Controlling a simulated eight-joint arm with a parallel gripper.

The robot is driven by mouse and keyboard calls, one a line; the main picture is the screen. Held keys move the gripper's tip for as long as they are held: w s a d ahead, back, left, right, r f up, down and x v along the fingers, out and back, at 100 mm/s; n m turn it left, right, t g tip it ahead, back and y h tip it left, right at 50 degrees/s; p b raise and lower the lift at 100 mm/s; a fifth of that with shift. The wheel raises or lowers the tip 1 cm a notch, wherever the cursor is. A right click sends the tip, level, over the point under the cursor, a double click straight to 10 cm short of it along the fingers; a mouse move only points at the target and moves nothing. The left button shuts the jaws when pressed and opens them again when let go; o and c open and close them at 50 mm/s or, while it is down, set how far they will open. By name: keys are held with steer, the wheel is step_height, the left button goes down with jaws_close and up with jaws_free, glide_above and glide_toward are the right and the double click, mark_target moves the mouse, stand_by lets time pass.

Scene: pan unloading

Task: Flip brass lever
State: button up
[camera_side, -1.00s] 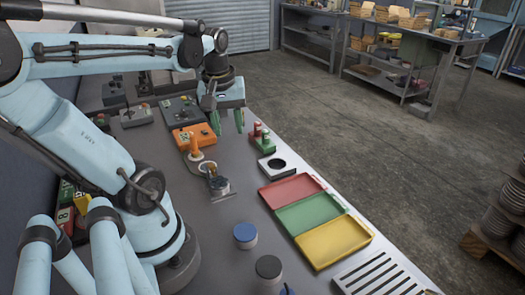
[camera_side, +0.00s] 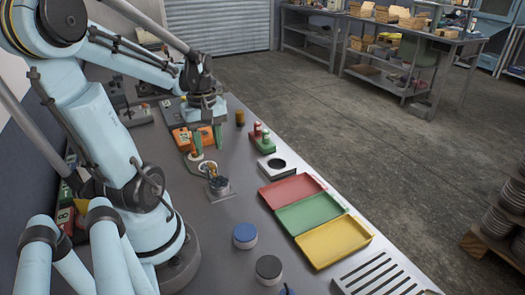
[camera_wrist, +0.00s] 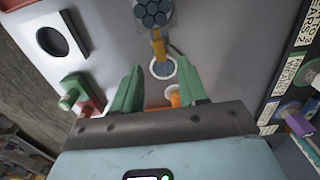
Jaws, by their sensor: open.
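The brass lever (camera_wrist: 158,46) shows in the wrist view on a small grey base (camera_wrist: 153,14) with a dark, cell-patterned face, ahead of my fingertips. In the side view, the lever's base (camera_side: 219,188) stands on the table, and the lever itself is too small to make out clearly. My gripper (camera_side: 207,149) is open and points down, above and behind the base. In the wrist view, my gripper (camera_wrist: 160,74) has its green fingers spread on either side of a white ring (camera_wrist: 163,68), with the lever apart from them.
An orange box (camera_side: 181,139) with an upright orange stick is close by my fingers. Red and green knobs (camera_side: 262,138) and a white block with a dark round hole (camera_side: 277,167) stand to the right. Coloured trays (camera_side: 311,212) and blue-topped (camera_side: 245,234) and black-topped (camera_side: 268,267) cylinders are nearer the camera.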

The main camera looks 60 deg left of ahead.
mark_target(211, 165)
steer(key=shift+f, duration=2.65)
jaws_close()
